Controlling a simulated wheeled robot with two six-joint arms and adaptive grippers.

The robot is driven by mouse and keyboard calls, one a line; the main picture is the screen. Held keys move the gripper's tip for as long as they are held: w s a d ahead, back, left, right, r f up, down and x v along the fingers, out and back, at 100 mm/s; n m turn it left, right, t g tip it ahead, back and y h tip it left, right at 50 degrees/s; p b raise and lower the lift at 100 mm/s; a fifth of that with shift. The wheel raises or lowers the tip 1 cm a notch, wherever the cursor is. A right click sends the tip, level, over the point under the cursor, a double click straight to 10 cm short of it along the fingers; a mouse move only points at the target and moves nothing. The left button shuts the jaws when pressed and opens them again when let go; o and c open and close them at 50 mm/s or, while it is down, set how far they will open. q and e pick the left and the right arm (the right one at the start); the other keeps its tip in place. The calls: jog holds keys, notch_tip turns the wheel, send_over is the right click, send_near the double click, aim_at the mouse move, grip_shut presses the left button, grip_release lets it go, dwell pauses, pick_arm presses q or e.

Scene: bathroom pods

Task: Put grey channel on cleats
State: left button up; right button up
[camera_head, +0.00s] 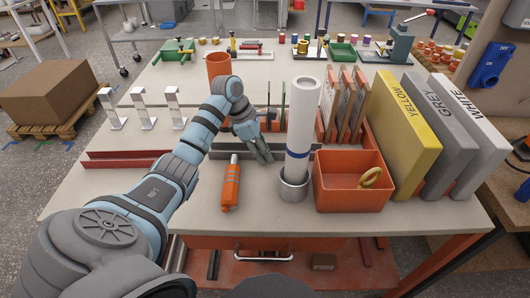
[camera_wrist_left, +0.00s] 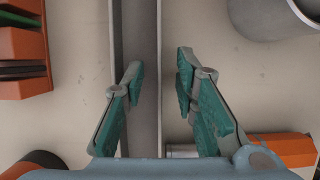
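The grey channel (camera_head: 226,154) lies on the table behind the orange tube, partly hidden by my left gripper. In the left wrist view the channel (camera_wrist_left: 136,30) runs up and down, left of centre. My left gripper (camera_head: 263,156) is open and empty over it. Its fingers (camera_wrist_left: 160,75) are apart; one overlaps the channel in the picture and the other is to its right. I cannot tell whether either touches it. Three pale metal uprights, which look like the cleats (camera_head: 145,108), stand in a row at the left of the table. My right gripper is not in view.
A red channel (camera_head: 122,159) lies in front of the uprights. Upright binders (camera_head: 405,118) are at the right.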

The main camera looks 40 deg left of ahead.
pick_arm(q)
grip_shut()
jog(key=shift+r, duration=0.1)
notch_tip(320, 180, up, 20)
jog(key=p, duration=1.1)
